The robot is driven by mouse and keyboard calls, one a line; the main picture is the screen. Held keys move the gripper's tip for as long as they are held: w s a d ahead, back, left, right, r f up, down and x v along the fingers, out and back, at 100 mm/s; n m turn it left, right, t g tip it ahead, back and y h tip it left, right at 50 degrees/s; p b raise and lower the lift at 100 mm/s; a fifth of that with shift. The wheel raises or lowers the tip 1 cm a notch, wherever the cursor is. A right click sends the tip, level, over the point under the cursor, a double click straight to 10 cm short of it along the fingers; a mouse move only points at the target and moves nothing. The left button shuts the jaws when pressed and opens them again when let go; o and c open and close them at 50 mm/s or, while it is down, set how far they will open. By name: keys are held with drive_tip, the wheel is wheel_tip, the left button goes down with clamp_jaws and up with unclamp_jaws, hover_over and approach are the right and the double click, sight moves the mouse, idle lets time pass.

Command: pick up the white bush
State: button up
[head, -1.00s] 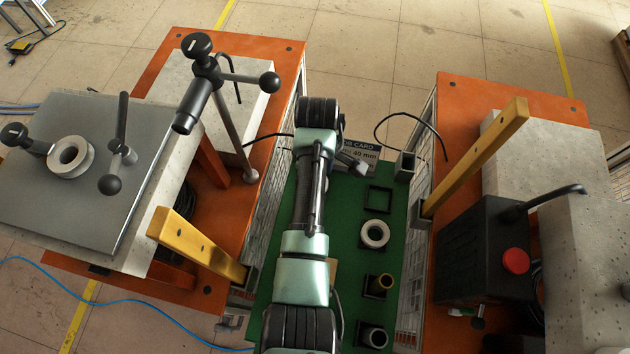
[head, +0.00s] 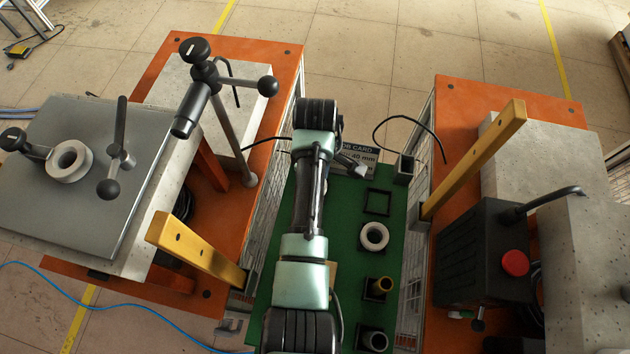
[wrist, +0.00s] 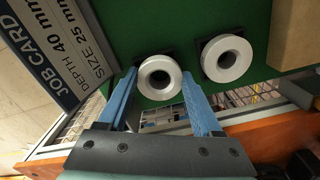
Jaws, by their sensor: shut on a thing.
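My gripper's two blue fingers (wrist: 160,103) are shut on a white ring-shaped bush (wrist: 160,77), one on each side of it. The bush shows its dark bore and is in front of a black square holder on the green board. In the head view my arm mostly hides the gripper and the held bush. A second pale ring (wrist: 227,58) sits on its own black holder beside it; it also shows in the head view (head: 374,236). An empty square frame (head: 377,202) lies between that ring and the job card.
The job card (head: 358,158) stands at the board's far end. A tan block (wrist: 293,35) is also close.

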wheel_tip(320, 180, up, 7)
drive_tip(key=s+a, duration=0.1)
drive_tip(key=s, duration=0.4)
drive_tip(key=s+a+p, duration=0.1)
drive_tip(key=s, duration=0.5)
drive_tip(key=s+a, duration=0.1)
drive_tip(key=s, duration=0.5)
drive_tip(key=shift+s+a+f+p, duration=0.1)
drive_tip(key=shift+a+f+p, duration=0.05)
drive_tip(key=shift+a+p, duration=0.15)
drive_tip(key=shift+s+r+p, duration=0.25)
drive_tip(key=shift+r+p, duration=0.15)
drive_tip(key=shift+p, duration=0.1)
wheel_tip(320, 180, up, 7)
drive_tip(key=p, duration=0.8)
drive_tip(key=shift+f, duration=0.2)
